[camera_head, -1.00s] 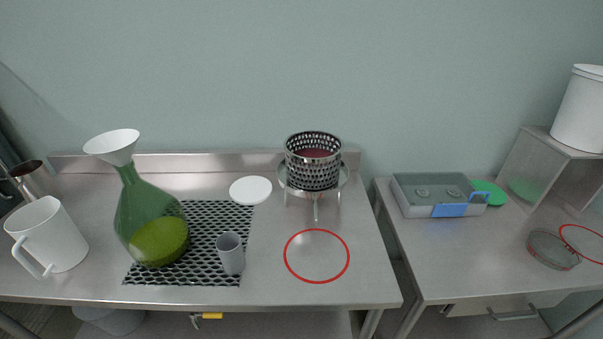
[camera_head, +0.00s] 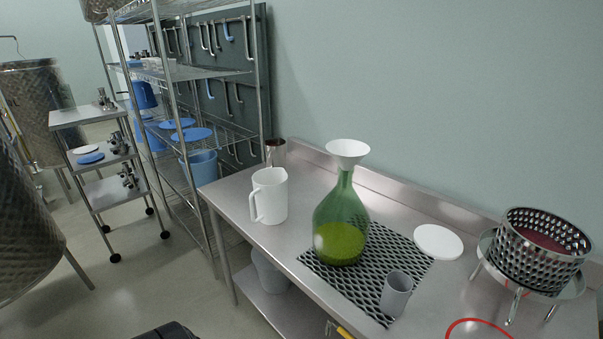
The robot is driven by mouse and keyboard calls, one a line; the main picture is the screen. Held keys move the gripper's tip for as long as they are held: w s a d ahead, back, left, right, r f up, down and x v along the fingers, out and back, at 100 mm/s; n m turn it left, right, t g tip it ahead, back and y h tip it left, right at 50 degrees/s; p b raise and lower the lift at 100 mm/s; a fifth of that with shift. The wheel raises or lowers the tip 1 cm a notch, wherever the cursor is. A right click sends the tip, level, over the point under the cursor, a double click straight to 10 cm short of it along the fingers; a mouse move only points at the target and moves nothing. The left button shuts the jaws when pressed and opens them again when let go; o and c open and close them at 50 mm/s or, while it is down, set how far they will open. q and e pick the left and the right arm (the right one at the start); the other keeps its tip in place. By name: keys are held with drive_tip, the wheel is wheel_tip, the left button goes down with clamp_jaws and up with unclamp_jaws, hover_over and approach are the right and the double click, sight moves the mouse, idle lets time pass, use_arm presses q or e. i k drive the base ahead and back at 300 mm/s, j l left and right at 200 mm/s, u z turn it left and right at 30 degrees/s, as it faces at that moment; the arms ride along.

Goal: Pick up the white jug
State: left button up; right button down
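The white jug (camera_head: 271,194) stands upright near the left end of the steel table (camera_head: 299,190). Neither of my grippers is in the view.
A black mesh mat (camera_head: 375,268) carries the bottle and a grey cup (camera_head: 396,293). A white disc (camera_head: 438,241) and a perforated steel basket (camera_head: 543,245) on a stand are to the right. Wire shelving (camera_head: 163,110), a trolley (camera_head: 97,160) and a steel vat (camera_head: 22,215) are at left, with open floor between.

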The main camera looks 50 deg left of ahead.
sight(270, 191)
drive_tip(key=u, duration=1.7)
